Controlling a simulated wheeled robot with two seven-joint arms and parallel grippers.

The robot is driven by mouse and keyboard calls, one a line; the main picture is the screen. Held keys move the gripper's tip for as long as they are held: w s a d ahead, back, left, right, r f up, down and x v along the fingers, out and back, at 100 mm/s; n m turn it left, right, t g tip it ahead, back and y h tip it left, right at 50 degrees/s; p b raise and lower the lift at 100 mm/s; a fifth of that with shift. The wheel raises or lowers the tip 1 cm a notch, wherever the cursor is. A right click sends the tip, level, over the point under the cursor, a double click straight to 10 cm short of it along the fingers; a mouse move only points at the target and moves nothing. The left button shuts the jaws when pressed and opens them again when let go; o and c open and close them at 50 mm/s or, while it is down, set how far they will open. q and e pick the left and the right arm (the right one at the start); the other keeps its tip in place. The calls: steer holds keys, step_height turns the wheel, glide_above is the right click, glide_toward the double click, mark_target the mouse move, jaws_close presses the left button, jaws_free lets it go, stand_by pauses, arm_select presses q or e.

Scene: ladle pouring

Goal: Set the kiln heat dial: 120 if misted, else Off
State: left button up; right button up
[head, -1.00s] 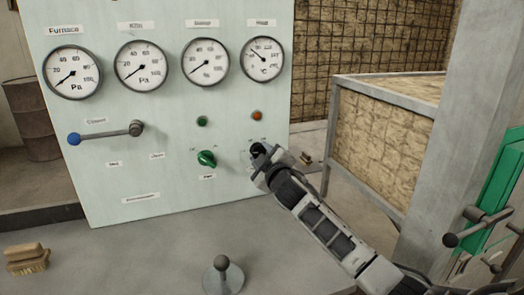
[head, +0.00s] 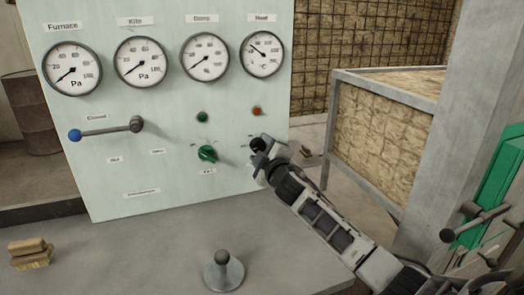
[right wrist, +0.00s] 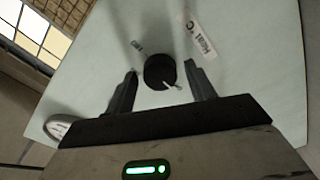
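The heat dial is a round black knob (right wrist: 160,71) on the pale panel in the right wrist view. Its white pointer aims toward the lower right of that picture. A "Heat °C" label (right wrist: 202,40) is beside it, and a smaller label is too blurred to read. My right gripper (right wrist: 161,68) is open, with one finger on each side of the knob and small gaps between. In the head view my right gripper (head: 262,152) is at the panel's lower right and partly hides the knob. The heat gauge (head: 262,54) has a readable face; its needle points upper left. My left gripper is not in view.
The panel (head: 170,180) also carries several gauges, a blue-tipped lever (head: 105,130), a green knob (head: 207,153) and two small lamps. A brush (head: 31,253) and a round-based knob (head: 223,270) are on the grey bench. A framed crate (head: 380,140) is at right.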

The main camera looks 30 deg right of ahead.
steer(key=shift+s, duration=0.1)
steer(key=v, duration=1.5)
steer(key=shift+s+a+b, duration=0.2)
steer(key=shift+s+b, duration=0.1)
steer(key=shift+s, duration=0.05)
